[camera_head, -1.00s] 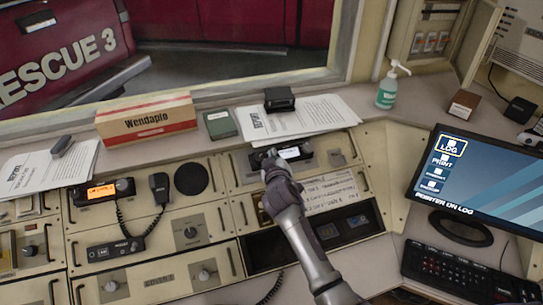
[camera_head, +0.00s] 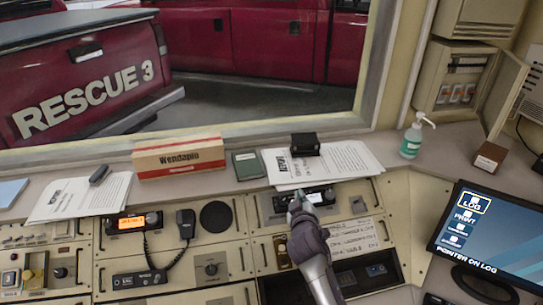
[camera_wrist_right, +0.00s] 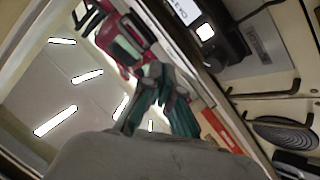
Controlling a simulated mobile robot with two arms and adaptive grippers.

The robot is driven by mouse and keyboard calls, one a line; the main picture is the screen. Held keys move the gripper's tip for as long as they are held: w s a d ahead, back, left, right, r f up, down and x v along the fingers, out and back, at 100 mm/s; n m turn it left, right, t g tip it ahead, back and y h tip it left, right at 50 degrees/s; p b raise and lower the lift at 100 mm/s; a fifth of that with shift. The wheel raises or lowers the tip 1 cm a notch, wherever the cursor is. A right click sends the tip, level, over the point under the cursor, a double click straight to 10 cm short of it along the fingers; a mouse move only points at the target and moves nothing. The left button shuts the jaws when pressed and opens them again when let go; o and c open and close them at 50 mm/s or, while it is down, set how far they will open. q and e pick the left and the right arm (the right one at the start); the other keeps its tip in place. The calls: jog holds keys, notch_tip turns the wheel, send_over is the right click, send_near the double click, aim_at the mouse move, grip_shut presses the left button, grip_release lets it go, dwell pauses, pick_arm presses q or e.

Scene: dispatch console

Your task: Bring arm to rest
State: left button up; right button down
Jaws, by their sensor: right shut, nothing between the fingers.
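My right gripper (camera_head: 296,203) reaches up from the bottom of the head view, its tip in front of a small display unit (camera_head: 319,197) in the console (camera_head: 228,258). It is shut and empty. Whether it touches the unit cannot be told. In the right wrist view, the grey gripper body (camera_wrist_right: 150,158) fills the bottom, with dark green fingers (camera_wrist_right: 165,100) above it. My left gripper is not in view.
A handset (camera_head: 186,223) and an orange-lit radio (camera_head: 131,223) are to the left. Papers (camera_head: 325,162), a black box (camera_head: 305,144), a Wendapio box (camera_head: 179,158) and a sanitizer bottle (camera_head: 411,141) stand on the ledge. A monitor (camera_head: 490,235) is at right.

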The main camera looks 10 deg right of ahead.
jog(key=s+d+f+m+g, duration=0.1)
jog(key=s+d+f+g, duration=0.2)
jog(key=s, duration=0.5)
jog(key=s+d+f+m+g, duration=0.1)
jog(key=s+f+m+g, duration=0.1)
jog(key=s+f, duration=0.5)
jog(key=s+a+r+g+y, duration=0.1)
jog(key=s+a+g+y, duration=0.15)
jog(key=s, duration=1.05)
jog(key=s+a+g+y, duration=0.1)
jog(key=s+g, duration=0.3)
jog(key=s, duration=0.8)
notch_tip(320, 180, down, 30)
jog(key=s+g+b, duration=0.2)
jog(key=b, duration=0.2)
jog(key=s+d+f+b, duration=0.2)
jog(key=s+d+f, duration=0.1)
jog(key=s+f, duration=1.3)
notch_tip(320, 180, down, 3)
jog(key=shift+s+d+r+n+g, duration=0.15)
jog(key=shift+s+n+g, duration=0.1)
jog(key=shift+n+g, duration=0.15)
